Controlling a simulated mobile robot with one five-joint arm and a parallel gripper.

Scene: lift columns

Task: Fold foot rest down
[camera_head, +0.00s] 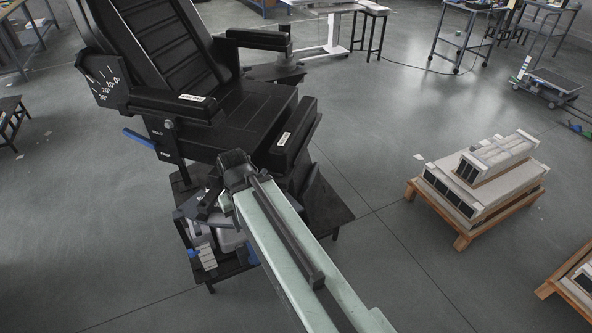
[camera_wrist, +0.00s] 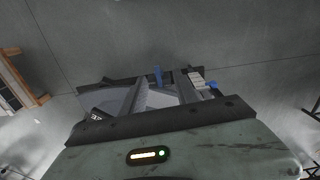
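A black reclining chair (camera_head: 235,112) stands left of centre in the head view. A black padded bar with a white label (camera_head: 293,132) runs along the seat's front edge and looks like the foot rest, raised near seat level. My pale green arm reaches from the bottom to just below the seat front. My gripper (camera_head: 207,208) is low beside the chair's base, below the padded bar and mostly hidden by dark parts. I cannot tell whether its fingers are open or touch anything. The wrist view shows my green arm housing, with grey and blue parts (camera_wrist: 155,97) beyond it.
A dark base plate (camera_head: 333,208) lies under the chair. A blue lever (camera_head: 138,138) sticks out at its left side. A wooden pallet with stacked blocks (camera_head: 410,192) stands on the right, another (camera_head: 545,290) at lower right. The floor between chair and pallet is clear.

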